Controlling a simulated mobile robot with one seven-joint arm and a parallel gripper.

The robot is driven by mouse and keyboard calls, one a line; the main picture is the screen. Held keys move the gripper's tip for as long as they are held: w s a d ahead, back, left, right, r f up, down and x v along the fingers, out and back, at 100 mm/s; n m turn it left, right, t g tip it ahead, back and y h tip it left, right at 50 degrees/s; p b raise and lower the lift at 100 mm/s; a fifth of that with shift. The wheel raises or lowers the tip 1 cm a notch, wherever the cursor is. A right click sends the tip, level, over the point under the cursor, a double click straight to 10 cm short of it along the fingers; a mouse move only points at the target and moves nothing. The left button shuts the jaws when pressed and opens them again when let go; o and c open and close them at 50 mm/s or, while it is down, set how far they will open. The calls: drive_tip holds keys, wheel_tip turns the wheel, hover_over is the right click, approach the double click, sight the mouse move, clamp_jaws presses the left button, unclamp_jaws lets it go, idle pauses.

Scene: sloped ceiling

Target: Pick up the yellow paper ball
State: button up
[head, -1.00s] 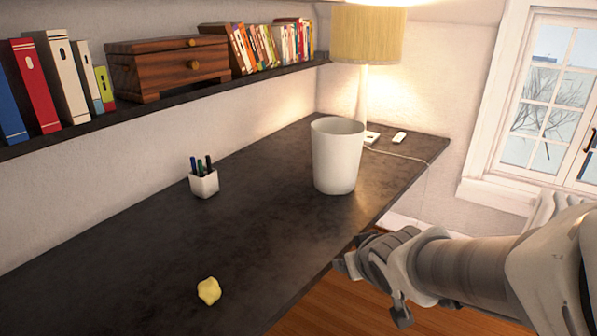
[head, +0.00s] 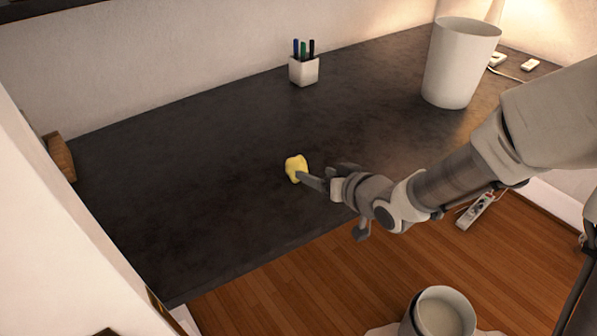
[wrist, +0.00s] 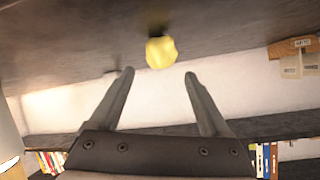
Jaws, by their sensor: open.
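The yellow paper ball (head: 296,168) lies on the dark desk (head: 200,180), near the middle of the head view. It also shows in the wrist view (wrist: 161,52), beyond the fingertips and roughly centred between them. My gripper (head: 308,178) is just to the right of the ball, and one fingertip overlaps the ball's lower right side in the head view. In the wrist view my gripper (wrist: 158,75) is open, its two fingers spread with nothing between them. I cannot tell whether a finger touches the ball.
A white pen cup (head: 304,70) with several pens stands behind the ball. A white bin (head: 460,62) stands on the desk at the right. The desk's front edge runs below my gripper, with wooden floor (head: 290,275) beyond it. The desk left of the ball is clear.

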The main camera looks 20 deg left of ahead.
sight(302, 168)
drive_tip(key=b+x, duration=0.1)
drive_tip(key=x, duration=0.4)
drive_tip(key=shift+b+x, duration=0.95)
drive_tip(key=shift+x, duration=1.65)
drive_tip(key=shift+s+r, duration=0.1)
drive_tip(key=c, duration=1.1)
